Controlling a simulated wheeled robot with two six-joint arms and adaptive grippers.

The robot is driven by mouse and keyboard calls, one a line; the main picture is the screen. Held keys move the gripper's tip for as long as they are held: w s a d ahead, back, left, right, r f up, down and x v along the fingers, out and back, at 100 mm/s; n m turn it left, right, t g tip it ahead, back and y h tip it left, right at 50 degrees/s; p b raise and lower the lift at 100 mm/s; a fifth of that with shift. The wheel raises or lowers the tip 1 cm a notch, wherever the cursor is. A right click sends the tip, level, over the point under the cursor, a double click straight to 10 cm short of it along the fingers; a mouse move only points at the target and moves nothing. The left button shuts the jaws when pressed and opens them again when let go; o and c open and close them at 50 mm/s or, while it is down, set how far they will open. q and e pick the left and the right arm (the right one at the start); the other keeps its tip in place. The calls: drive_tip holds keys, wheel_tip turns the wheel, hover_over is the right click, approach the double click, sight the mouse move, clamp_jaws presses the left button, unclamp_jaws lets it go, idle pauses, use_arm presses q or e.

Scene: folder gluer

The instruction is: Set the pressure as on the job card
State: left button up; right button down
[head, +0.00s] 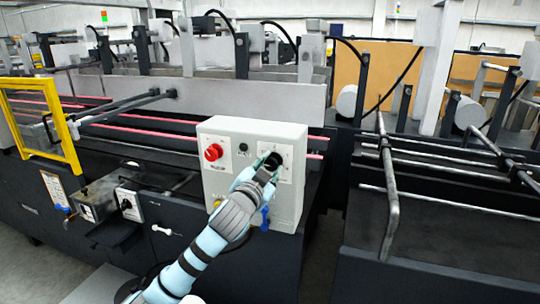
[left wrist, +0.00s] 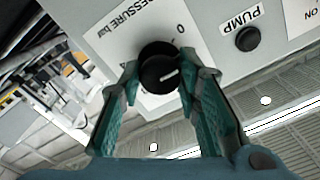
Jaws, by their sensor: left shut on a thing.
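The black pressure knob (head: 273,159) sits on the upper right of a light grey control box (head: 222,178). In the left wrist view the knob (left wrist: 158,66) carries a short white mark and stands on a white plate (left wrist: 132,30) reading "PRESSURE bar", with a 0 and a 4 visible. The rest of the scale is hidden by the knob and fingers. My left gripper (left wrist: 160,82) is shut on the knob, one finger on each side. It also shows in the head view (head: 266,170). My right gripper is not in view. No readable job card shows.
A red knob (head: 213,152) is on the box's left. A black button (left wrist: 247,39) labelled PUMP is beside the pressure plate. A blue part (head: 265,218) is at the box's lower right. A yellow-framed guard (head: 72,130) stands at far left, and metal rods (head: 388,185) at right.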

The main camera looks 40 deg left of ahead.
use_arm(q)
drive_tip(key=m+p, duration=0.2)
drive_tip(key=p, duration=0.1)
drive_tip(key=shift+r+m, duration=0.3)
drive_tip(key=shift+f+m+p, duration=0.2)
drive_tip(key=shift+m+p, duration=1.1)
drive_tip(key=shift+m, duration=0.2)
drive_tip(key=o, duration=1.1)
drive_tip(key=shift+o, duration=0.2)
